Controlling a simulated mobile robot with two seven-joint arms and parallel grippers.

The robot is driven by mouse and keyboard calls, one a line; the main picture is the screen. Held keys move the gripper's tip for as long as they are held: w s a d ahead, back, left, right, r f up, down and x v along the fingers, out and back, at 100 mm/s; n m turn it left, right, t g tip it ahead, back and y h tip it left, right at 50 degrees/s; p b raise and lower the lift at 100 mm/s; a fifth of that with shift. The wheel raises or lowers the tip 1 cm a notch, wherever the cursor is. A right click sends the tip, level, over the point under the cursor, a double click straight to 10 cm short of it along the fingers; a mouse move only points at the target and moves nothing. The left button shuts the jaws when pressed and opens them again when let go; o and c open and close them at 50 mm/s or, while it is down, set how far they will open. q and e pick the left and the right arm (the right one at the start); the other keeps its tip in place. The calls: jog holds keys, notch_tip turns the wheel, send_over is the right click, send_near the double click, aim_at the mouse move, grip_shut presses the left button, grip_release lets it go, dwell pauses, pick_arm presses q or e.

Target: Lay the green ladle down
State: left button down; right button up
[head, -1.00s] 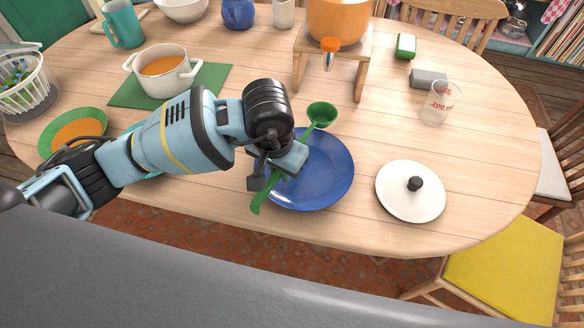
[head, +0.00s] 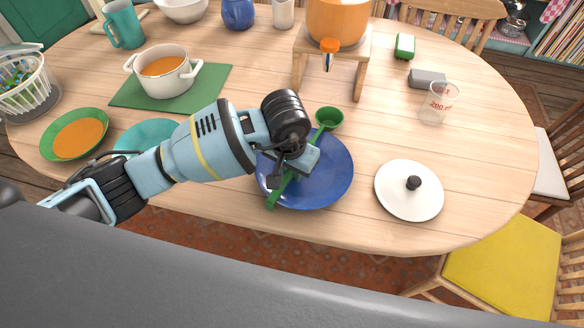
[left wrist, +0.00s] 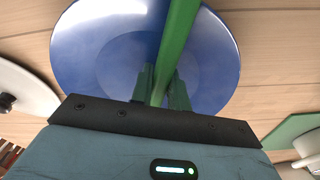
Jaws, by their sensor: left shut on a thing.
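The green ladle (head: 329,119) is in my left gripper (head: 287,178), which is shut on its handle. The ladle's bowl points to the back, past the far rim of the blue plate (head: 325,185), and the handle's end is near the plate's front rim. In the left wrist view the green handle (left wrist: 178,45) runs between the fingers (left wrist: 161,88), with the blue plate (left wrist: 90,50) behind it. I cannot tell whether the ladle touches the plate. My right gripper is not in view.
A white lid (head: 408,195) with a black knob lies right of the plate. A small wooden stand (head: 333,45) bears an orange pot (head: 336,20) behind. A clear cup (head: 437,104) stands at the right. Left are a teal plate (head: 140,134) and a green plate (head: 55,148) holding something orange.

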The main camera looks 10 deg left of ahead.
pick_arm(q)
jog(key=shift+f, duration=0.1)
jog(key=c, duration=1.3)
grip_release()
jog(key=shift+c, duration=0.2)
notch_tip(320, 180, up, 12)
jog(key=s, duration=0.1)
jog(key=shift+s+a, duration=0.15)
jog(key=shift+a, duration=0.05)
